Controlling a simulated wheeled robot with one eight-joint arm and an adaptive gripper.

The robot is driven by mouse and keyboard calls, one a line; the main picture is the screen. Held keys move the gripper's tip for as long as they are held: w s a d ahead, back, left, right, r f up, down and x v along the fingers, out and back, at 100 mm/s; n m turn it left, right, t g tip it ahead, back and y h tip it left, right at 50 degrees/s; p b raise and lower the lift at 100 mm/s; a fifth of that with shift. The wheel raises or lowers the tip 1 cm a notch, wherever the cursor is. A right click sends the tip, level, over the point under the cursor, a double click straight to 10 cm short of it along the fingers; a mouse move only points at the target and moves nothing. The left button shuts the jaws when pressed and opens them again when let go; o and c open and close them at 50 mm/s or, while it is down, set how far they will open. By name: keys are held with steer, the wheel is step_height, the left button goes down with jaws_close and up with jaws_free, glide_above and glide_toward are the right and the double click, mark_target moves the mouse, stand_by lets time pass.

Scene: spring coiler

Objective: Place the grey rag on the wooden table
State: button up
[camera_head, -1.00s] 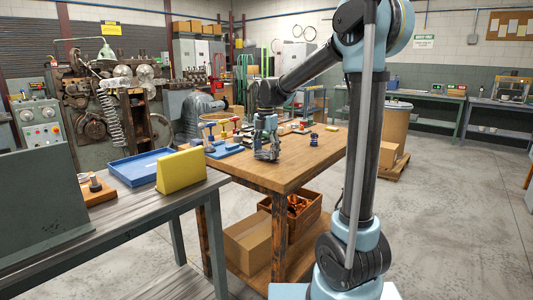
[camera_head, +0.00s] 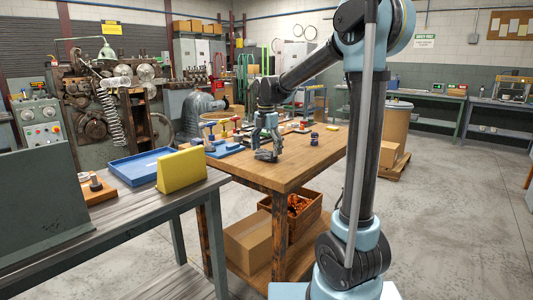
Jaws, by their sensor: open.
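The wooden table (camera_head: 285,178) stands in the middle of the head view, with a bare brown top at its near side. My gripper (camera_head: 268,154) points down close over this table's near left part. Its fingers are spread apart. A small grey patch shows low at the fingertips, but I cannot tell whether it is the grey rag or part of the fingers. I cannot make out the grey rag clearly anywhere else.
A metal bench at left holds a blue tray (camera_head: 140,165) and a yellow stand (camera_head: 181,170). Blue bins and small tools crowd the wooden table's far left. A dark knob-like part (camera_head: 314,139) stands right of my gripper. A wooden crate (camera_head: 300,215) sits below.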

mark_target(266, 149)
step_height(266, 149, up, 11)
steer(key=s+d+f+m, duration=0.2)
steer(key=s+d+m, duration=0.4)
steer(key=s+d, duration=0.1)
steer(key=s+d+f+m+t, duration=0.1)
steer(key=s+d+f+m, duration=0.6)
steer(key=s+f+m, duration=0.4)
steer(key=s+d+f+m+t, duration=0.1)
steer(key=s+d+f+m, duration=0.6)
steer(key=s+f+m, duration=0.4)
steer(key=s+f, duration=0.1)
steer(key=s, duration=0.2)
steer(key=shift+d+f, duration=0.25)
steer(key=shift+f, duration=0.15)
